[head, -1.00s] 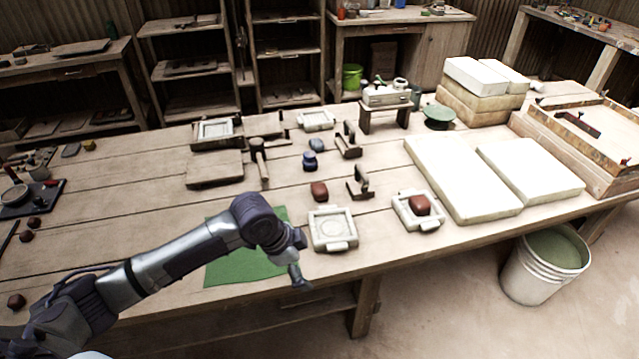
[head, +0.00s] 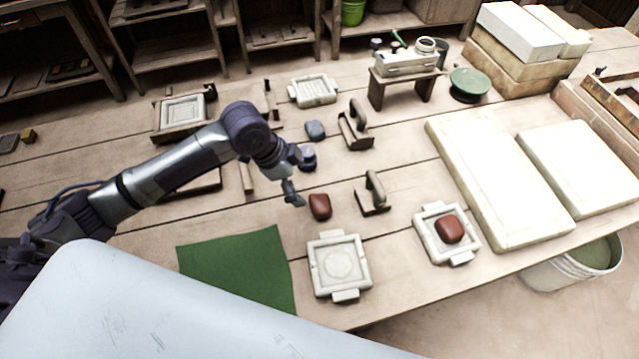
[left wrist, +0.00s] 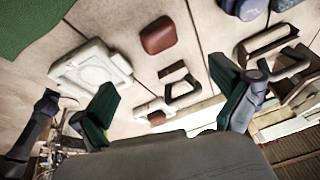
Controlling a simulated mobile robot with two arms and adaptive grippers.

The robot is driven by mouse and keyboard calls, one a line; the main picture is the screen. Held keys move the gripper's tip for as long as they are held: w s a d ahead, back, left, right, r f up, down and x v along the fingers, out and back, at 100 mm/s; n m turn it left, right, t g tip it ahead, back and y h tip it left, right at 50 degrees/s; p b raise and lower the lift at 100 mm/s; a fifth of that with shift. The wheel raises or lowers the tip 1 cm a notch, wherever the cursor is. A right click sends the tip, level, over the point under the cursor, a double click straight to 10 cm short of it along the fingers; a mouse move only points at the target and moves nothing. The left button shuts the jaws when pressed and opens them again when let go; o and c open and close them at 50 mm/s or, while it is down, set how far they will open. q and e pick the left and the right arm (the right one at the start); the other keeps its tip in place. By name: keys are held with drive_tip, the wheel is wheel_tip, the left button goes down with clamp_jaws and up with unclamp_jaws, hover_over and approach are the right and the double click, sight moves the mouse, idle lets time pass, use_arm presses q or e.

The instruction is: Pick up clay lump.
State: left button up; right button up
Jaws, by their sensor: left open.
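A red-brown clay lump (head: 320,206) lies on the bench top, just behind an empty pale square mould (head: 339,264). In the left wrist view the lump (left wrist: 158,36) is beyond the fingers, near the top middle. A second red-brown lump (head: 450,229) sits in another pale mould (head: 462,255) to the right. My left gripper (head: 294,199) is above the bench, a little left of the loose lump in the head view. Its fingers (left wrist: 165,80) are spread apart in the left wrist view with nothing between them. My right gripper is not seen.
A green cloth (head: 238,268) lies left of the empty mould. A handled tool (head: 373,194) stands close right of the lump, another (head: 355,126) behind it. Blue-grey lumps (head: 315,130) lie behind the gripper. Large white slabs (head: 500,185) cover the right side.

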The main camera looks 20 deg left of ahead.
use_arm(q)
drive_tip(key=f, duration=0.2)
approach(321, 206)
drive_tip(key=shift+w+d+f, duration=0.25)
drive_tip(key=shift+d+f, duration=0.55)
drive_tip(key=shift+w+f, duration=0.2)
drive_tip(key=shift+f, duration=0.3)
drive_tip(key=x, duration=0.2)
drive_tip(key=p+x, duration=0.1)
drive_tip(key=x, duration=0.1)
drive_tip(key=shift+s+a+f, duration=0.15)
drive_tip(key=shift+a+f, duration=0.05)
drive_tip(key=shift+f, duration=0.1)
drive_tip(key=shift+d+f, duration=0.1)
drive_tip(key=shift+f, duration=0.2)
drive_tip(key=c, duration=0.3)
drive_tip(key=shift+r, duration=0.1)
drive_tip(key=c, duration=1.1)
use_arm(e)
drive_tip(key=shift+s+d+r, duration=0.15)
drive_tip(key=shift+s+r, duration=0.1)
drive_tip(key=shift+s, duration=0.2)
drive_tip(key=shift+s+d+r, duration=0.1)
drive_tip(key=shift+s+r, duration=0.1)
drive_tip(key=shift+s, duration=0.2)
